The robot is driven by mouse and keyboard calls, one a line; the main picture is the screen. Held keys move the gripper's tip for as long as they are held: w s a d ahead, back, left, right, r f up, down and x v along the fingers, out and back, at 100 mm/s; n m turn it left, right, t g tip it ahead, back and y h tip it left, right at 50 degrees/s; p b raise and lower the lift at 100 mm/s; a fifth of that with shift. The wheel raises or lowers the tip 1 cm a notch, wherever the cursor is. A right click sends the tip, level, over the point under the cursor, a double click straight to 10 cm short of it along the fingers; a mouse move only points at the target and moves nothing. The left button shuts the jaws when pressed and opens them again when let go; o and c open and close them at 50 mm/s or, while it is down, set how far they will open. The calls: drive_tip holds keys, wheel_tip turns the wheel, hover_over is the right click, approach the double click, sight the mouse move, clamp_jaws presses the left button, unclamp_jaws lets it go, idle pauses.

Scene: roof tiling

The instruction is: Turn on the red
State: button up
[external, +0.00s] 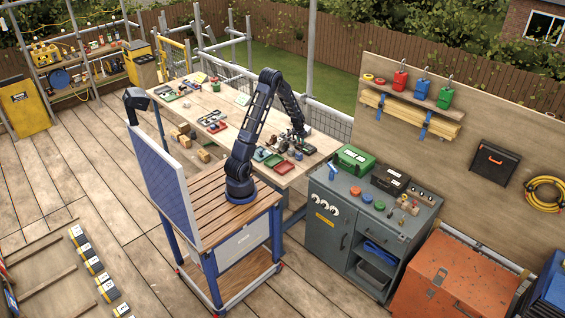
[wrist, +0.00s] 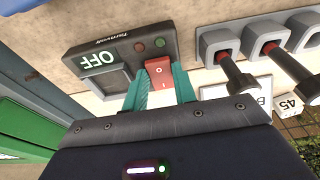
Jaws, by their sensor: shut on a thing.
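A red rocker switch (wrist: 158,68) marked with O and I sits on a dark panel (wrist: 104,52) in the wrist view. Beside it on the panel is a display that reads OFF, upside down in this view, with small reddish and green lamps near it. My gripper (wrist: 159,86) has its teal fingers on either side of the switch, closed on it. In the external view my gripper (external: 297,137) is low over the far right part of the long workbench (external: 318,148); the switch is too small to make out there.
Black-handled levers (wrist: 236,75) on grey mounts stand close to the right of the switch. Red and green trays (external: 275,160) lie on the bench near my arm. A grey cabinet (external: 330,235) stands to the right.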

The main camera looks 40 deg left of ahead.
drive_tip(key=shift+w+g, duration=0.3)
drive_tip(key=shift+g, duration=0.6)
drive_tip(key=shift+o, duration=0.2)
drive_tip(key=shift+c, duration=0.2)
drive_tip(key=o, duration=1)
drive_tip(key=shift+r, duration=0.2)
wheel_tip(320, 180, up, 10)
drive_tip(key=shift+s+r, duration=0.2)
drive_tip(key=shift+r, duration=0.05)
